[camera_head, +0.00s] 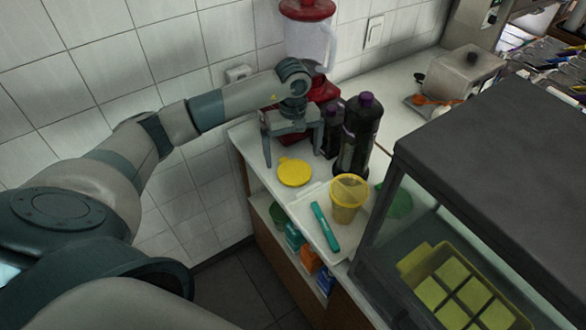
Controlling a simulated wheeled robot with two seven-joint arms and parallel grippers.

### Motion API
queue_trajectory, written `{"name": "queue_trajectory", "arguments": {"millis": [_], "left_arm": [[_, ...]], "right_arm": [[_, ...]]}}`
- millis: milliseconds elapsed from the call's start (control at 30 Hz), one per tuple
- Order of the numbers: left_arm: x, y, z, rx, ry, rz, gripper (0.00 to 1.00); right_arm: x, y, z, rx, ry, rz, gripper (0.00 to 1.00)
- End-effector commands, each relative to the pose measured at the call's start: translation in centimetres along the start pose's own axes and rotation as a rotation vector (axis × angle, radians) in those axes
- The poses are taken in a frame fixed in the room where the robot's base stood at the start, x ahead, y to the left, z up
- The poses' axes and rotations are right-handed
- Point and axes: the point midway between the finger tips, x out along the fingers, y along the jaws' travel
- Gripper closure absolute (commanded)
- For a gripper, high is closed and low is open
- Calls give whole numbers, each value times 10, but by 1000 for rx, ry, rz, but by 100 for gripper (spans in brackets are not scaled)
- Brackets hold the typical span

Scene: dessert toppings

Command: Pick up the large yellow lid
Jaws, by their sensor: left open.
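The large yellow lid (294,172) lies flat on the white counter, near its left front edge. My left gripper (291,158) is open and empty above the counter, just behind the lid, with its fingers pointing down. The left finger reaches down close to the lid's far left side; I see no contact with the lid. My right gripper is not in view.
Two dark bottles (358,135) stand right of the gripper. A red and clear blender (308,36) stands behind it. A white tray (311,225) holds a yellow cup (347,198) and a teal tool (325,227). A glass case (490,150) fills the right.

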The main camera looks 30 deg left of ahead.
Motion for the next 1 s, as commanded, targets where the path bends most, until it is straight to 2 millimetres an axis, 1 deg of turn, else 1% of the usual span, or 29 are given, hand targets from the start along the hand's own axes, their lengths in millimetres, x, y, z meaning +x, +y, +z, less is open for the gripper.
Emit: {"name": "queue_trajectory", "arguments": {"millis": [167,267,467,667,800,1000], "left_arm": [[0,0,0,0,0,0,0],[2,0,1,0,-2,-1,0],[16,1,3,-1,-4,-3,0],[40,3,4,-2,-4,-3,0],[50,3,4,0,-2,-1,0],[52,3,3,0,0,0,0]], "right_arm": [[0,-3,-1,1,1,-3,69],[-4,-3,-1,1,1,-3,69],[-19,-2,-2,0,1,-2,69],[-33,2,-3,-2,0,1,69],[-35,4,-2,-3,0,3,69],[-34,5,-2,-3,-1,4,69]]}}
